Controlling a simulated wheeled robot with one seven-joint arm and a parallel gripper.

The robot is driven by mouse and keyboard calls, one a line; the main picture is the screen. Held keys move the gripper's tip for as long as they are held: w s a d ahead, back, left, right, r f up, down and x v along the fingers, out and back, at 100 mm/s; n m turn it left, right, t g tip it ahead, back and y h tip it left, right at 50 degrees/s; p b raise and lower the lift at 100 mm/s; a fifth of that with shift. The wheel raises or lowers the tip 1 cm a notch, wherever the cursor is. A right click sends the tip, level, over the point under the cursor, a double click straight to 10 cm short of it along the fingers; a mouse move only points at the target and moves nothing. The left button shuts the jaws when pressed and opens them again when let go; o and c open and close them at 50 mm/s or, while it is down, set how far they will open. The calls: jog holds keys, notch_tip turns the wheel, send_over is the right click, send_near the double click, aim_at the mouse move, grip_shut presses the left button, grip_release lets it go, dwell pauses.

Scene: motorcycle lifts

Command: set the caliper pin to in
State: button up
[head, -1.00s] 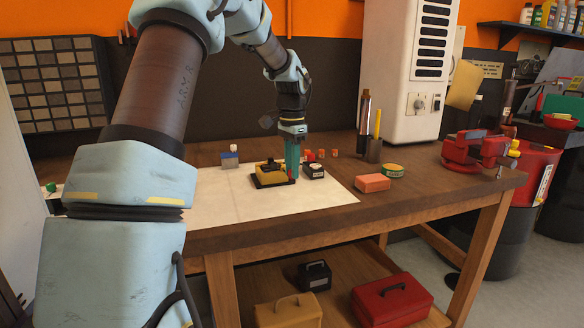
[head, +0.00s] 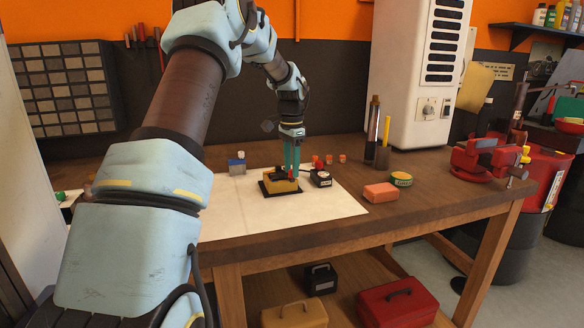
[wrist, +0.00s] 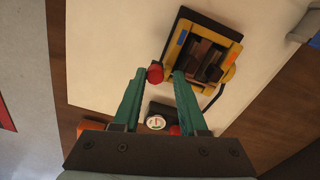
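The caliper (head: 282,187) is a yellow block on a dark base, lying on the pale sheet on the bench. In the wrist view the yellow caliper (wrist: 184,58) has dark inner parts and a red round-headed pin (wrist: 155,73) sticking out at its lower left corner. My gripper (head: 292,171) points down at the caliper's right side in the head view. In the wrist view my gripper's (wrist: 158,76) green fingers are apart, with the red pin head between their tips and a gap visible on each side. Whether the fingertips are level with the pin is unclear.
A small black round-topped device (head: 320,178) stands close right of the caliper. A red vise (head: 487,160) is at the bench's right end. The front sheet is clear.

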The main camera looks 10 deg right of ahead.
jog(key=shift+o, duration=1)
notch_tip(320, 180, up, 11)
jog(key=b, duration=0.2)
jog(key=shift+f, duration=0.15)
jog(key=s+a+f+n, duration=0.4)
jog(key=s+a+f, duration=0.1)
jog(key=s, duration=0.4)
jog(key=s+a+f+n+t, duration=0.1)
jog(key=s+a+f+n, duration=0.3)
jog(key=s+a, duration=0.4)
jog(key=s+a+f+n, duration=0.4)
jog(key=s+a, duration=0.3)
jog(key=s, duration=0.4)
jog(key=shift+a+f+t, duration=0.15)
jog(key=shift+f+t, duration=0.15)
jog(key=shift+f, duration=0.5)
